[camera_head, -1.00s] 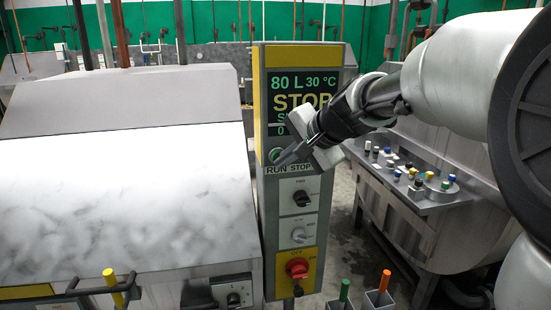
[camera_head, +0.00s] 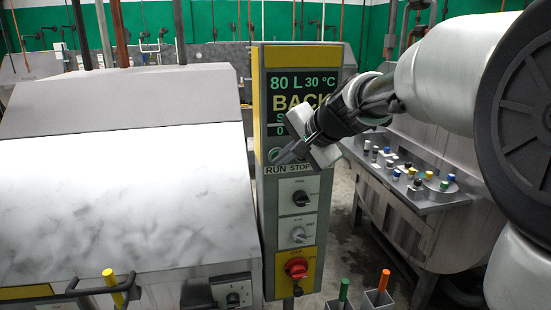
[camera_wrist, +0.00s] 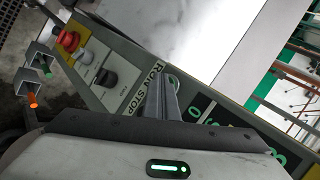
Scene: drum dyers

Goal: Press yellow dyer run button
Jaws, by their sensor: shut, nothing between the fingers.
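The yellow-topped dyer control panel (camera_head: 259,110) stands upright in the middle of the head view. Its display (camera_head: 295,82) reads 80 L, 30 °C and BACK, with the lower lines partly covered by my gripper. The round run button (camera_head: 274,154) sits above the RUN label, and part of its ring (camera_wrist: 173,82) shows in the wrist view. My gripper (camera_head: 279,159) is shut and empty, with its fingertips (camera_wrist: 156,80) at or right beside the run button. I cannot tell whether they touch it. The stop button is hidden behind my gripper.
Black and grey knobs and a red rotary switch (camera_head: 297,268) lie lower on the panel. The large drum dyer body (camera_head: 120,190) fills the left. Another machine (camera_head: 430,225) with several coloured bottles stands at right. Two square tubes with green and orange sticks stand below.

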